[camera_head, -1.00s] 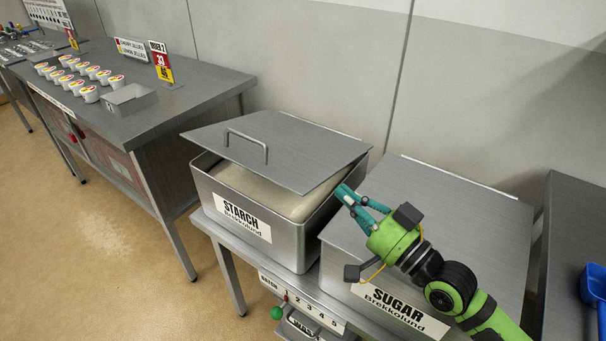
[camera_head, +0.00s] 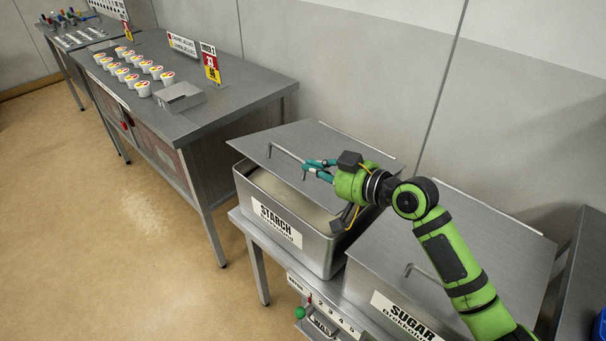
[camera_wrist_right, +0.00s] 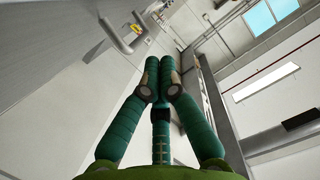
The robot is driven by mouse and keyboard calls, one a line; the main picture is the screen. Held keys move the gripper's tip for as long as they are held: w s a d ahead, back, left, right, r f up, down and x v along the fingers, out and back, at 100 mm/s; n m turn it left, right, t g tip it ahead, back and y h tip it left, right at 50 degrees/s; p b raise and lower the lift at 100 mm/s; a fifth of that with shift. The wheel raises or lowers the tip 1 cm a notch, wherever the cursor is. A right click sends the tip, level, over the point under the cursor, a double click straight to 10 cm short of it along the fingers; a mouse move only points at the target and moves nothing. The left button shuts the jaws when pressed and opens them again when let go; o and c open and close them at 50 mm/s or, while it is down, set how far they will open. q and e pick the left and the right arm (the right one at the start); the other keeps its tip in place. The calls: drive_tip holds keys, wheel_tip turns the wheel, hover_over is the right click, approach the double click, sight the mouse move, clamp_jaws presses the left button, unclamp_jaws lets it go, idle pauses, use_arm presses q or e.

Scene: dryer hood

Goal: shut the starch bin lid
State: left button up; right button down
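The starch bin (camera_head: 315,254) is a grey metal box with a STARCH label. Its flat metal lid (camera_head: 325,138) is partly raised and tilted, and pale starch (camera_head: 285,190) shows through the gap beneath it. The bar handle (camera_head: 284,151) is on the lid. My right gripper (camera_head: 307,170) is over the lid with its fingertips close to the handle's right end. In the right wrist view its fingers (camera_wrist_right: 162,68) are together with nothing seen between them, and the handle (camera_wrist_right: 116,36) is to their upper left. I cannot tell whether they touch the lid. My left gripper is out of view.
The sugar bin (camera_head: 470,250) stands beside the starch bin, with my right arm above it. A table (camera_head: 235,100) with several white cups (camera_head: 125,72) and an open metal box (camera_head: 180,97) stands at the left. A grey wall is behind; the floor at left is clear.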

sight(303, 190)
drive_tip(key=shift+x, duration=1.1)
drive_tip(key=f, duration=0.1)
drive_tip(key=f+p, duration=0.1)
drive_tip(key=f, duration=0.1)
drive_tip(key=shift+s+a+f, duration=0.1)
drive_tip(key=shift+a, duration=0.3)
drive_tip(key=shift+s+a+f, duration=0.1)
drive_tip(key=shift+f, duration=0.35)
